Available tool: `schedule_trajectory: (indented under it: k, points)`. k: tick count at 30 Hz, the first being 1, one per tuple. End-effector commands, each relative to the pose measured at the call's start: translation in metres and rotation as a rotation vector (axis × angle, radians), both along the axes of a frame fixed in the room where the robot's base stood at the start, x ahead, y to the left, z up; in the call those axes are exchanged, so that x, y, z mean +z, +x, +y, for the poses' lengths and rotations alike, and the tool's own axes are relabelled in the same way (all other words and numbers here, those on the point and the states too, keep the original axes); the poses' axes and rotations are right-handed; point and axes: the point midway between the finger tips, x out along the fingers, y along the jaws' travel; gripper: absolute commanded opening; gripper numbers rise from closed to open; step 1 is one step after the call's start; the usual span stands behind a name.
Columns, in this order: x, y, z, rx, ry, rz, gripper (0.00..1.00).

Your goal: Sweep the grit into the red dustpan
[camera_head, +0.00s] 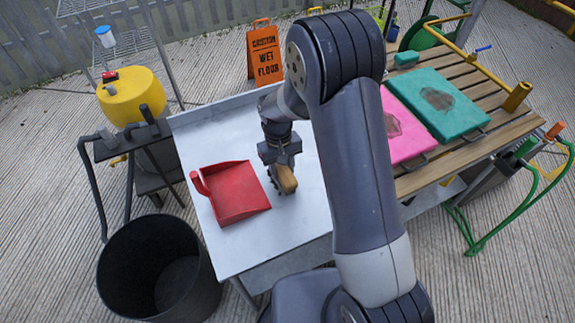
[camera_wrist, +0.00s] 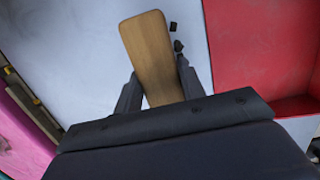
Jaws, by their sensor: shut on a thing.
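The red dustpan (camera_head: 235,200) lies on the pale metal tabletop with its open edge toward the lower right. In the wrist view the dustpan (camera_wrist: 255,45) fills the right side. My gripper (camera_head: 281,163) is over the tabletop, to the right of the dustpan. It is shut on a wooden-backed brush (camera_head: 287,180), which also shows between the fingers in the wrist view (camera_wrist: 152,55). Dark pieces of grit (camera_wrist: 178,46) lie close beside the brush, between it and the dustpan. The brush's underside is hidden, so I cannot tell whether it touches the table.
A black bin (camera_head: 125,265) stands at the table's lower left. A yellow round container (camera_head: 130,97) is at the upper left. An orange wet-floor sign (camera_head: 265,57) stands behind the table. Pink (camera_head: 402,140) and teal (camera_head: 440,105) boards lie on a slatted wooden surface at right.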

Motion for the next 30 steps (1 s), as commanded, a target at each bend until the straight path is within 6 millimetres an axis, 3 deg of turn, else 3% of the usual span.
schedule_trajectory:
  k: [14,30]
  points:
    - [0.0,-0.002,0.006,0.0,0.0,-0.001,0.18]
    - [0.0,-0.014,0.034,0.002,0.0,0.0,0.18]
